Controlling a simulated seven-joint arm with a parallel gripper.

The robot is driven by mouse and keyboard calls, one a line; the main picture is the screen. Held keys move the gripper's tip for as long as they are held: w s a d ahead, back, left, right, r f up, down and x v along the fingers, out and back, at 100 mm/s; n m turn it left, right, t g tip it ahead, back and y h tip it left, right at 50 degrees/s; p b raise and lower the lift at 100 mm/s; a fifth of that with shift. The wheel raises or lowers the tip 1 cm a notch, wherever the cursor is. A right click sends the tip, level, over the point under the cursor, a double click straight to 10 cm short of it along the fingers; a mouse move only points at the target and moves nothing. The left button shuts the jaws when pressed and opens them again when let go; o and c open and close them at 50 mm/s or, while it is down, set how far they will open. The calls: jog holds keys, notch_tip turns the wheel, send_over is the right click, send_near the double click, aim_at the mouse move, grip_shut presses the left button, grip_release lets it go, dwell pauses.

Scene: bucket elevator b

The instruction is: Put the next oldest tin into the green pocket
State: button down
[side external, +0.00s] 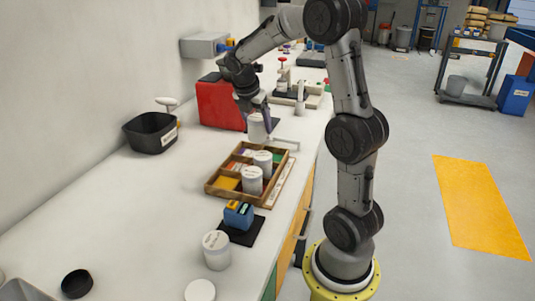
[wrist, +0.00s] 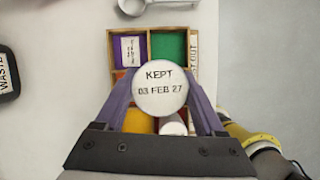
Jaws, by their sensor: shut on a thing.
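My gripper (side external: 259,112) is shut on a white tin (side external: 257,129), held upright in the air near the far end of the wooden tray (side external: 214,189). In the wrist view the held tin's lid (wrist: 161,88) reads "KEPT 03 FEB 27", between the purple fingers. The green pocket (wrist: 168,46) is at the tray's upper right there, and its visible part looks empty. In the side view, two white tins stand in the tray, one farther back (side external: 263,161) and one nearer (side external: 252,182). Another white tin (side external: 217,252) stands on the counter; its lid text is unreadable.
A purple pocket (wrist: 122,50) holds a white card. A yellow pocket (side external: 227,183) is at the near left. A blue device (side external: 238,214) on a black mat stands before the tray. A black tub (side external: 150,133), marked WASTE in the wrist view, and a red box (side external: 218,103) lie left.

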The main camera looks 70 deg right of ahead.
jog(key=s+a+r, duration=0.2)
jog(key=s+a, duration=0.3)
jog(key=s, duration=0.6)
jog(key=w+d+f, duration=0.2)
jog(key=d+f, duration=0.1)
jog(key=w+d+f, duration=0.3)
jog(key=d, duration=0.1)
jog(key=w+d+f, duration=0.3)
jog(key=shift+d+f, duration=0.1)
jog(key=shift+d, duration=0.25)
jog(key=shift+w+d+f, duration=0.1)
jog(key=shift+w+f, duration=0.05)
jog(key=shift+f, duration=1.5)
jog(key=shift+f, duration=0.3)
